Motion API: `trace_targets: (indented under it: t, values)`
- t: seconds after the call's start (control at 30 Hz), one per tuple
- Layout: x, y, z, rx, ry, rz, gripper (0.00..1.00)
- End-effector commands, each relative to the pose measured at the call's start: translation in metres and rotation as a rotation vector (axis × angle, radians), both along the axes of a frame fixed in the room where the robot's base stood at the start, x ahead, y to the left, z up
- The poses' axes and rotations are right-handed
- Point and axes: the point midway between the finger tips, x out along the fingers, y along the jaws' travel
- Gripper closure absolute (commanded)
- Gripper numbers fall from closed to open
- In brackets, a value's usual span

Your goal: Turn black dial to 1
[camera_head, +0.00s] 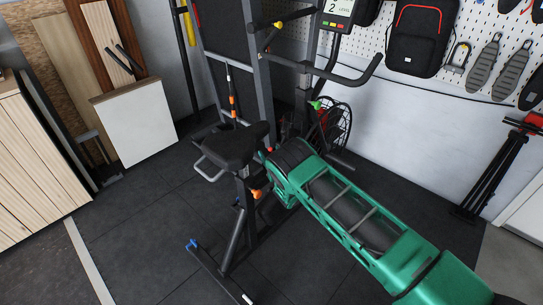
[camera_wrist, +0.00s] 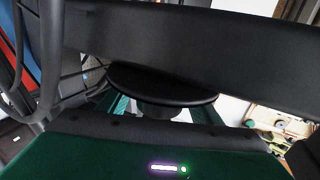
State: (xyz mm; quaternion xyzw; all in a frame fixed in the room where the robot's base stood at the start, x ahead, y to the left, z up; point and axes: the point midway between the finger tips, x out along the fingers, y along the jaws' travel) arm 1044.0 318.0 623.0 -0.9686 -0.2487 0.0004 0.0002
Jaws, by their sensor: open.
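An exercise bike stands in the head view, with a black saddle (camera_head: 234,146) and a handlebar (camera_head: 372,70). Its small display (camera_head: 338,10) at the top edge reads 2 with the word LEVEL. I cannot make out the black dial in the head view. My green arm reaches from the lower right to beside the bike frame, right of the saddle. My gripper's fingers are hidden there and do not show in the wrist view. The wrist view shows a dark round disc (camera_wrist: 163,84) under a wide black bar (camera_wrist: 200,50); I cannot tell whether it is the dial.
Leaning boards (camera_head: 135,122) stand at the left. A pegboard wall at the upper right holds a black backpack (camera_head: 418,38). A folded black stand (camera_head: 490,172) leans at the right. Dark floor (camera_head: 130,235) is clear left of the bike.

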Motion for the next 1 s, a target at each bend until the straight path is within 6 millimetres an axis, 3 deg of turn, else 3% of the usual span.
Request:
trace_targets:
  t: [0.2, 0.37, 0.4, 0.63, 1.0]
  values:
    - [0.0001, -0.0002, -0.0003, 0.000, 0.000, 0.000, 0.41]
    - [0.0001, -0.0003, -0.0003, 0.000, 0.000, -0.001, 0.80]
    - [0.0001, -0.0003, -0.0003, 0.000, 0.000, -0.001, 0.82]
    - [0.0000, -0.0001, -0.0014, -0.002, 0.000, 0.027, 0.82]
    - [-0.0039, 0.0036, -0.0026, -0.005, -0.001, 0.223, 0.82]
